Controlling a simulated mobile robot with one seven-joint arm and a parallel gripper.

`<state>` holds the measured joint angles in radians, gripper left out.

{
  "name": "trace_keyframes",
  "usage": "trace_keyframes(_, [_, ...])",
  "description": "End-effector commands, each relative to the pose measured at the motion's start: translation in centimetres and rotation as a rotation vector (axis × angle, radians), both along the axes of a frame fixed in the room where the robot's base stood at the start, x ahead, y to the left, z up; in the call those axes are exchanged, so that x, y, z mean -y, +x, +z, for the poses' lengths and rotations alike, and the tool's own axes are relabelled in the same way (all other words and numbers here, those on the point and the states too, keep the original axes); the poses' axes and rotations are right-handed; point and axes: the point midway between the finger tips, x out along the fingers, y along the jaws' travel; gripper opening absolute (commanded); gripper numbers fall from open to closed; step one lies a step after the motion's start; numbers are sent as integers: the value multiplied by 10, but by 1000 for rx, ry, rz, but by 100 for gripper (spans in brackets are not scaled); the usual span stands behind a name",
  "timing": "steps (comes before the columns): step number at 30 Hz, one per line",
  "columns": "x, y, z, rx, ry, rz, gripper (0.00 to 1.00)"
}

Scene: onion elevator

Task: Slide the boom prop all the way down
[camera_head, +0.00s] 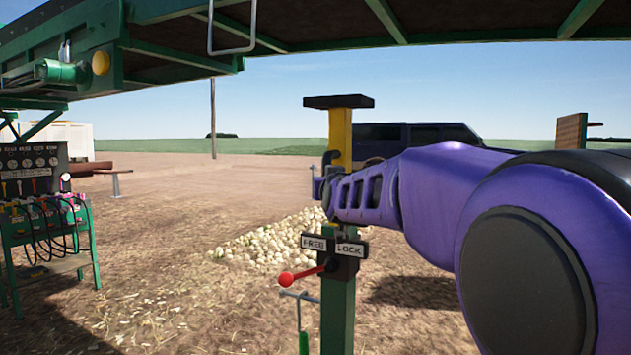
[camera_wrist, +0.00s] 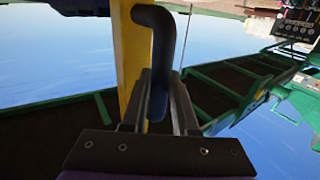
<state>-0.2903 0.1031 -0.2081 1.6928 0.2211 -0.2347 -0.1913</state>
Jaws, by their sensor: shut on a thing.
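The boom prop is a yellow inner post (camera_head: 340,134) with a flat dark top pad (camera_head: 338,102), standing upright in a green outer tube (camera_head: 337,312). Sky shows between the pad and the boom above it. My gripper (camera_head: 322,187) reaches in from the right at the yellow post. In the wrist view my gripper (camera_wrist: 159,85) is shut on a dark blue bent handle (camera_wrist: 157,25) beside the yellow post (camera_wrist: 132,55). A lever with a red knob (camera_head: 285,279) points left, on the FREE side of the FREE/LOCK plate (camera_head: 333,246).
The green boom (camera_head: 180,55) hangs overhead. A control stand with gauges and hoses (camera_head: 35,190) is at the left. An onion pile (camera_head: 270,242) lies behind the post, and a dark vehicle (camera_head: 420,135) stands farther back. The straw-strewn ground left of the post is open.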

Motion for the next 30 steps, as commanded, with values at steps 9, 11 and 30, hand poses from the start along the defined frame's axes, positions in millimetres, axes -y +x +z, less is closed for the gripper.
trace_keyframes(9, [0, 1, -8, -17, -2, 0, 38])
trace_keyframes(11, [0, 1, -8, -15, 0, 0, 49])
trace_keyframes(30, [1, 0, -4, -8, 0, 0, 57])
